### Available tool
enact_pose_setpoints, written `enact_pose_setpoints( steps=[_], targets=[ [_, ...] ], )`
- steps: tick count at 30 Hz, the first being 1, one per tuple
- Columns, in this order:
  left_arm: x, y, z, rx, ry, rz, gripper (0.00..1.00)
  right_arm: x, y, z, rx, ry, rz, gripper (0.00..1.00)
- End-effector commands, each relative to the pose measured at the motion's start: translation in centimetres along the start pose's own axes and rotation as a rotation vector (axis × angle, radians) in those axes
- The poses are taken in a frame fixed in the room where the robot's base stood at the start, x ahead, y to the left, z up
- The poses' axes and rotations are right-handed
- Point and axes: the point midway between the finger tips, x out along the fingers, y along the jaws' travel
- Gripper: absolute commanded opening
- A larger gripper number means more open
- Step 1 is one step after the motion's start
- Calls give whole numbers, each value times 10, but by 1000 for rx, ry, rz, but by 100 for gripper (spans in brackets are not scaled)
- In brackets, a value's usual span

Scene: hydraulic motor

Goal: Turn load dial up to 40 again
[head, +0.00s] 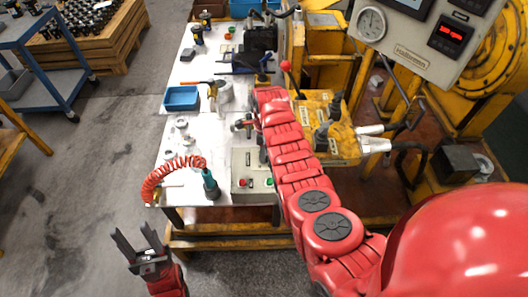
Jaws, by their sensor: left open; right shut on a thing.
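My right arm reaches up over the bench and ends beside a grey control box (242,160) with a white label, a green button (243,183) and a red button. The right gripper is mostly hidden under its own red wrist. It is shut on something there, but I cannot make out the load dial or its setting. My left gripper (133,242) is open and empty at the lower left, over the floor in front of the bench.
The white bench (190,140) holds a blue bin (182,98), tools, and a coiled red hose (165,178) with a teal-handled tool (210,184). A yellow machine block (338,130) stands right of my arm. A panel (410,35) has a gauge (371,22) and red digits (450,35).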

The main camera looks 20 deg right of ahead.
Motion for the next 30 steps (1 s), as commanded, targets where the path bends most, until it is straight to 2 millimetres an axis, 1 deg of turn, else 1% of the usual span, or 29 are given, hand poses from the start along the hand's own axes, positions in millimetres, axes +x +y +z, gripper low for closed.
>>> enact_pose_setpoints(
  steps=[12,13,15,18,26,30],
  targets=[
    [0,0,0,0,0,0,50,1,0,0,7,0,1,0],
    [0,0,0,0,0,0,50,1,0,0,7,0,1,48],
    [0,0,0,0,0,0,50,1,0,0,7,0,1,60],
    [0,0,0,0,0,0,50,1,0,0,7,0,1,76],
    [0,0,0,0,0,0,50,0,0,0,6,0,1,76],
    [-2,0,0,0,0,0,50,-5,0,0,7,-1,1,76]
  ],
)
